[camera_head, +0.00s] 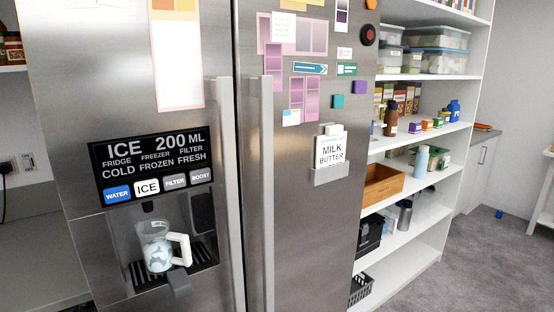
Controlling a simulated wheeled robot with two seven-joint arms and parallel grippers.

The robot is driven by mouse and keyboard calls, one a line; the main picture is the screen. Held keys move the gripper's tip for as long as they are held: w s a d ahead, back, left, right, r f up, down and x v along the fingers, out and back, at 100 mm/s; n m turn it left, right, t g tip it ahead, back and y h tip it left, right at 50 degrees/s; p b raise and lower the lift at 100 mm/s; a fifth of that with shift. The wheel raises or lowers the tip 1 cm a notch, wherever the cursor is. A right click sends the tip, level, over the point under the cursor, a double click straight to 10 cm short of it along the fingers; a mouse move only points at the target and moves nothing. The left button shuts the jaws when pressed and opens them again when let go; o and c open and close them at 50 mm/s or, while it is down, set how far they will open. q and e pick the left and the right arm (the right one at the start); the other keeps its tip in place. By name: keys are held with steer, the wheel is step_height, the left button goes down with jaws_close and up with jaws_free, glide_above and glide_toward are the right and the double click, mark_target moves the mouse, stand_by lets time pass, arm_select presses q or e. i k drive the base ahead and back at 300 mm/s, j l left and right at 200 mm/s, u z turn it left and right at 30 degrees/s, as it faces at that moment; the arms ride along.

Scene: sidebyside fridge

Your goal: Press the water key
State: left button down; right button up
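The water key (117,194) is a blue key with white lettering, at the left end of a key row on the black dispenser panel (152,162) of the fridge's left door. Beside it to the right are the white ICE key (147,187), the grey FILTER key (174,181) and the grey BOOST key (200,176). The display reads ICE and 200 ML. A mug (156,248) with a white handle stands upright in the dispenser recess below. Neither of my grippers shows in the head view.
Two long vertical door handles (267,190) stand out from the fridge to the right of the panel. An open shelf unit (430,205) with boxes and bottles is at right. A grey counter (40,258) lies at left. Grey floor shows at lower right.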

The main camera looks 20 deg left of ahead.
mark_target(120, 193)
steer(key=j+u, duration=0.1)
steer(key=u, duration=0.3)
steer(key=j+u, duration=0.1)
steer(key=u, duration=0.65)
steer(key=i+j, duration=0.05)
